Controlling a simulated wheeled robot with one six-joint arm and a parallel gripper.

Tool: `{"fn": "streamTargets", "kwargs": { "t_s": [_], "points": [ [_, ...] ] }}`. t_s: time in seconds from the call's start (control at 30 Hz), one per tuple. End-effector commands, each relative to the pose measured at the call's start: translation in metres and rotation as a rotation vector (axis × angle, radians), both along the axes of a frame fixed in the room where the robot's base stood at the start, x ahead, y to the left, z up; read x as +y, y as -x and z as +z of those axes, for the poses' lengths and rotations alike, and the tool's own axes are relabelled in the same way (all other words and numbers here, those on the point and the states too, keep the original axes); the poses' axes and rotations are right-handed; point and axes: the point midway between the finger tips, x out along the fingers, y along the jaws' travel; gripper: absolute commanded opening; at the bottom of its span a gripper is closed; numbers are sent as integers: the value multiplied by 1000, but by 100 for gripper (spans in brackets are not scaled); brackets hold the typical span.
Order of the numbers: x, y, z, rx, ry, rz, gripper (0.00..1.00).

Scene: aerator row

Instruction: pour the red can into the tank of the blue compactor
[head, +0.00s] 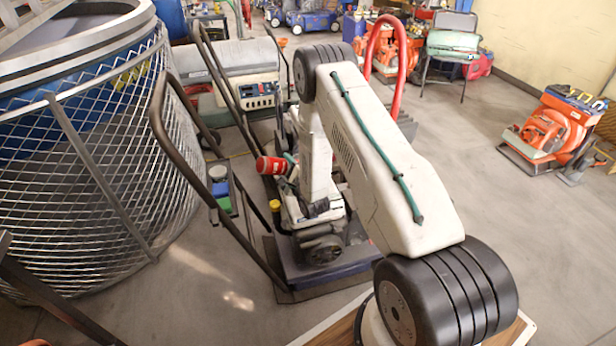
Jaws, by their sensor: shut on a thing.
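The red can (271,166) is in the middle of the head view, tipped over so that it lies nearly level in the air, with one end toward the left. My gripper (289,163) is shut on it at its right end; the jaws are small and partly hidden by my arm. The blue compactor (330,268) stands below and behind my arm, with a dark blue base plate, a pale engine and a long dark handle. A yellow cap (275,205) shows below the can, at the machine's left side. I cannot make out the tank opening or any liquid.
A large mesh cage (100,170) stands close on the left. A grey machine with a control panel (257,92) is behind the can. Dark handle bars cross the space left of the compactor. An orange machine (555,130) stands at right; the floor before it is clear.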

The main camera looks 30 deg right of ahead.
Motion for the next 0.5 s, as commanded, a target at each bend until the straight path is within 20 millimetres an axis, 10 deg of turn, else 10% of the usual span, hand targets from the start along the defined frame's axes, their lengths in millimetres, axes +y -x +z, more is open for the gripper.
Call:
{"fn": "streamTargets", "kwargs": {
  "t_s": [0.5],
  "points": [
    [-8,0,12,-10,-114,-1,27]
  ]
}}
